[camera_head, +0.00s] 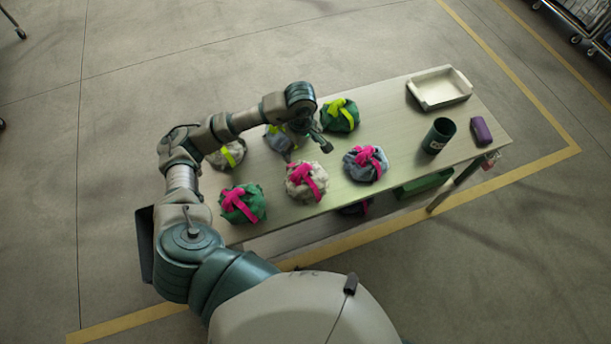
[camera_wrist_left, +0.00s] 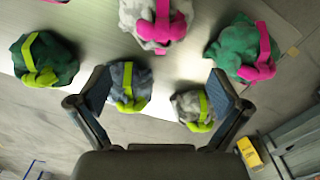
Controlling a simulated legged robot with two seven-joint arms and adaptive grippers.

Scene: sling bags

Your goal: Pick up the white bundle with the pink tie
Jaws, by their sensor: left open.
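The white bundle with the pink tie (camera_head: 302,184) sits on the table, in the front row between a green and a blue-grey bundle, both with pink ties. In the left wrist view the white bundle (camera_wrist_left: 150,20) is at the top, partly cut off by the frame edge. My left gripper (camera_head: 315,139) is above the table, behind the white bundle and apart from it. In the left wrist view its fingers (camera_wrist_left: 158,103) are spread wide with nothing held between them. My right gripper is not in view.
Green (camera_head: 340,115), blue-grey (camera_head: 279,139) and off-white (camera_head: 228,153) bundles with yellow ties form the back row. The green pink-tied (camera_head: 243,205) and blue-grey pink-tied (camera_head: 364,166) bundles flank the white one. A cup (camera_head: 438,136), purple item (camera_head: 481,131) and white tray (camera_head: 440,90) stand right.

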